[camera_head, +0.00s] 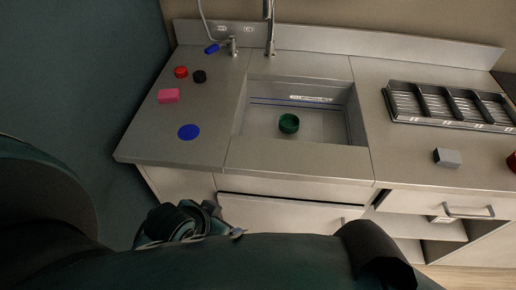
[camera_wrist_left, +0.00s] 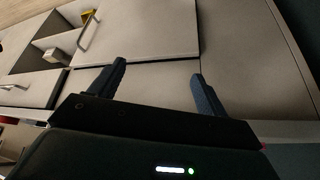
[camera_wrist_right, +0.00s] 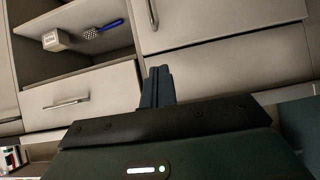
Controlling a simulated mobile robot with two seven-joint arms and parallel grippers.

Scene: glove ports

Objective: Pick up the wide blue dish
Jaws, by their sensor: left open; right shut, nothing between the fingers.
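A flat, round blue dish (camera_head: 188,131) lies on the left part of the steel counter in the head view, near the front edge. No dish shows in either wrist view. My left gripper (camera_wrist_left: 160,80) is open and empty, with its two dark fingers spread before cabinet fronts. My right gripper (camera_wrist_right: 158,84) is shut with nothing between its fingers, also facing the cabinet fronts. Both wrist views look at drawers and shelves, away from the dish. In the head view, dark arm parts cover the lower area, and I cannot tell the fingertips there.
A pink block (camera_head: 168,96), a red round piece (camera_head: 181,72) and a black one (camera_head: 200,76) lie behind the dish. A green bowl (camera_head: 289,123) sits in the sink (camera_head: 335,133). A divided rack (camera_head: 450,107) and a grey block (camera_head: 447,158) are at right. A tap (camera_head: 270,25) stands behind.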

